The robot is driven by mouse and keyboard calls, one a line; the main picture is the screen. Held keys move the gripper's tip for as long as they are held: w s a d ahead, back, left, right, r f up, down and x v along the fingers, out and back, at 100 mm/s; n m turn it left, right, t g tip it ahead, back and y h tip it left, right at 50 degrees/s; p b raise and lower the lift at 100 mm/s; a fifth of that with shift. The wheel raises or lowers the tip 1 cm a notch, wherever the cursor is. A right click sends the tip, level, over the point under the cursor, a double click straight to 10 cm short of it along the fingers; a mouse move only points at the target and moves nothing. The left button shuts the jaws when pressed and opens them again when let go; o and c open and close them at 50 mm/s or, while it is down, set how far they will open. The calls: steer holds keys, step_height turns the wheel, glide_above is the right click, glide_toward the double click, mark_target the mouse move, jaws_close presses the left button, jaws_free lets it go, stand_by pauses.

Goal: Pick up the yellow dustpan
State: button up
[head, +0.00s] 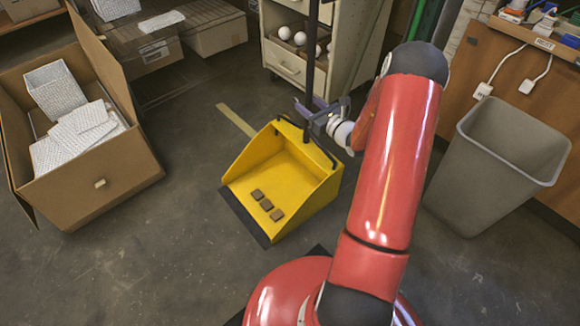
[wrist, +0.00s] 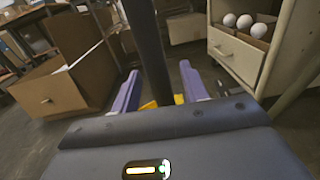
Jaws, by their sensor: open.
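The yellow dustpan (head: 285,165) stands on the concrete floor in the middle of the head view, its black front edge toward the lower left. Three small brown blocks (head: 266,204) lie in it. Its long black handle (head: 309,60) rises upright from the back. My gripper (head: 310,108) is at the lower part of the handle, above the pan's back wall. In the wrist view its two purple fingers (wrist: 160,88) are spread, with the black handle (wrist: 148,45) showing between them. A bit of yellow pan (wrist: 179,99) shows below. I cannot tell whether either finger touches the handle.
A cardboard box (head: 110,175) with white woven-looking items is at the left. A grey bin (head: 495,160) stands at the right by a wooden cabinet. A cream drawer unit (head: 285,62) with white balls stands behind the dustpan.

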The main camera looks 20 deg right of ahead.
steer(key=shift+w+a, duration=0.1)
steer(key=shift+w, duration=0.2)
jaws_close()
steer(key=shift+r, duration=0.2)
